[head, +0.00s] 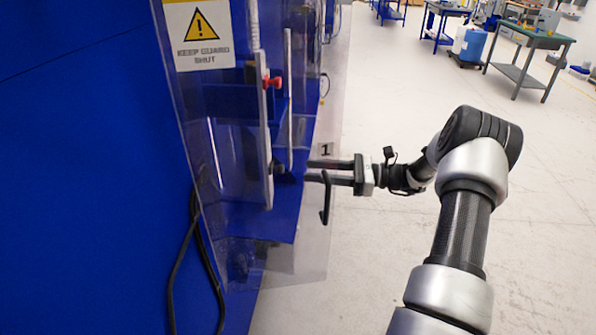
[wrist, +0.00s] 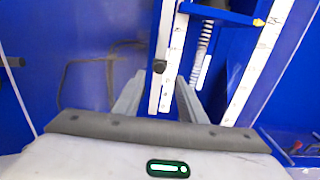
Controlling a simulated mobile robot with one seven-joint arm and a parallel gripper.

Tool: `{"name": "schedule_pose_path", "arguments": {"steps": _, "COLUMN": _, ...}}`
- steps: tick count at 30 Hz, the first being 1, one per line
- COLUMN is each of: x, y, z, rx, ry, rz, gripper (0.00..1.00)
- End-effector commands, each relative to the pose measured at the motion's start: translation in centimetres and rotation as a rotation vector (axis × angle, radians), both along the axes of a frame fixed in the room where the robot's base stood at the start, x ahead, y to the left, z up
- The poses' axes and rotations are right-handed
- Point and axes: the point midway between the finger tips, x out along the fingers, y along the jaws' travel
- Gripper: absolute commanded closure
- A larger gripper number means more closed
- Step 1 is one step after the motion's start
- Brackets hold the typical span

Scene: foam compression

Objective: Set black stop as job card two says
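The black stop (wrist: 159,67) shows in the wrist view as a small dark knob on the left edge of a white scale bar (wrist: 170,52). My gripper (wrist: 160,80) is open, its two grey fingers apart on either side of the bar's lower end, with the stop between and just beyond the tips. I cannot tell whether a finger touches it. In the head view my gripper (head: 307,170) reaches left to the blue machine, and a dark part (head: 279,166) there may be the stop. A red stop (head: 271,82) sits higher up. No job card is readable.
A clear guard (head: 225,170) with a warning sign (head: 205,35) covers the machine front, and a black handle (head: 326,198) hangs near my fingers. A yellow-tipped pointer (wrist: 258,22) reaches a second scale (wrist: 262,50). A black cable (head: 180,260) hangs left.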

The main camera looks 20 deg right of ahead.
Motion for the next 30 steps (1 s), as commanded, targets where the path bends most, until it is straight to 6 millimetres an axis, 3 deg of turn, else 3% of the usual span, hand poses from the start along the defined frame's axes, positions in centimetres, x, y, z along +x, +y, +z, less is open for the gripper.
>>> {"name": "schedule_pose_path", "arguments": {"steps": 6, "x": -2.1, "y": -5.1, "z": -0.2, "rx": -0.002, "ry": 0.000, "rz": -0.004, "gripper": 0.62}}
{"name": "schedule_pose_path", "arguments": {"steps": 12, "x": -3.4, "y": -8.4, "z": -0.1, "rx": -0.001, "ry": -0.001, "rz": -0.003, "gripper": 0.62}}
{"name": "schedule_pose_path", "arguments": {"steps": 18, "x": -4.0, "y": -9.7, "z": 0.0, "rx": -0.001, "ry": -0.001, "rz": 0.000, "gripper": 0.62}}
{"name": "schedule_pose_path", "arguments": {"steps": 30, "x": -4.1, "y": -9.8, "z": 0.0, "rx": -0.001, "ry": 0.000, "rz": 0.000, "gripper": 0.62}}
